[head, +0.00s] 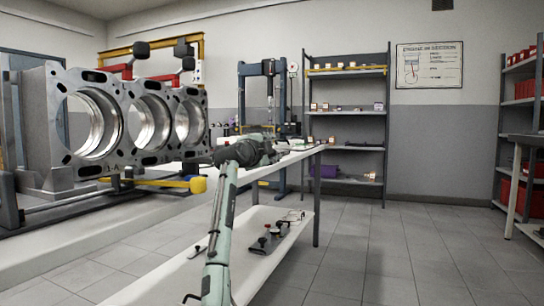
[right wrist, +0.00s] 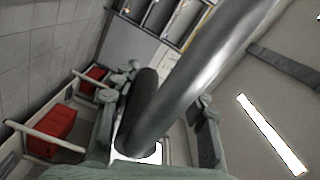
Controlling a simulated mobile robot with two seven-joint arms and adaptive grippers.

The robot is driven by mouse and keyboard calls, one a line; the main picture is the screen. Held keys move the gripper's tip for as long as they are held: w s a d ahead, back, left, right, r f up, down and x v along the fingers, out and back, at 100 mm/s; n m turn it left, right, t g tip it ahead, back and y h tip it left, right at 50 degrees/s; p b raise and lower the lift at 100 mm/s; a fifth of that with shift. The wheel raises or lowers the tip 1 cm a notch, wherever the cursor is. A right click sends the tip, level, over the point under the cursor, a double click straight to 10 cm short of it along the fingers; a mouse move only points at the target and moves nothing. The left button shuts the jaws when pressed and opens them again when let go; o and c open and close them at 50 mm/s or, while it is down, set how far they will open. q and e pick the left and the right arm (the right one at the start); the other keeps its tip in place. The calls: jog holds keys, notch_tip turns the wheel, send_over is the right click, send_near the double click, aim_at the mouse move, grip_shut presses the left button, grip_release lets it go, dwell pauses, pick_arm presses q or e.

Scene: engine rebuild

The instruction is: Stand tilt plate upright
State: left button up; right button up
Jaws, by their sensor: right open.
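My right arm rises from the bottom of the head view, and my right gripper (head: 268,148) is by the white workbench edge. In the right wrist view its two fingers (right wrist: 160,128) stand apart. A thick, smooth grey metal bar (right wrist: 195,75) runs between and past them to the upper right; I cannot tell whether they touch it. I cannot single out the tilt plate with certainty in either view. The silver engine block (head: 130,125) with its large open bores stands on the left. My left gripper is not in view.
The white workbench (head: 308,152) has a lower shelf (head: 240,265) holding small dark parts (head: 268,238). A blue press frame (head: 280,100) and grey shelving (head: 346,128) stand behind. Red bins (head: 525,88) fill the right rack. The tiled floor (head: 400,255) at right is clear.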

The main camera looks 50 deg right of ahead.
notch_tip(320, 180, up, 8)
jog(key=shift+r, duration=0.1)
jog(key=shift+s, duration=0.1)
jog(key=shift+b+v, duration=0.6)
jog(key=shift+v, duration=1.65)
jog(key=shift+f+b+v, duration=0.15)
jog(key=shift+b+v, duration=0.15)
jog(key=shift+v, duration=0.8)
jog(key=shift+f+b+v, duration=0.15)
jog(key=shift+b+v, duration=0.15)
jog(key=shift+v, duration=0.8)
jog(key=shift+r+p, duration=0.1)
jog(key=shift+p, duration=0.3)
jog(key=shift+d, duration=0.1)
jog(key=shift+c, duration=0.5)
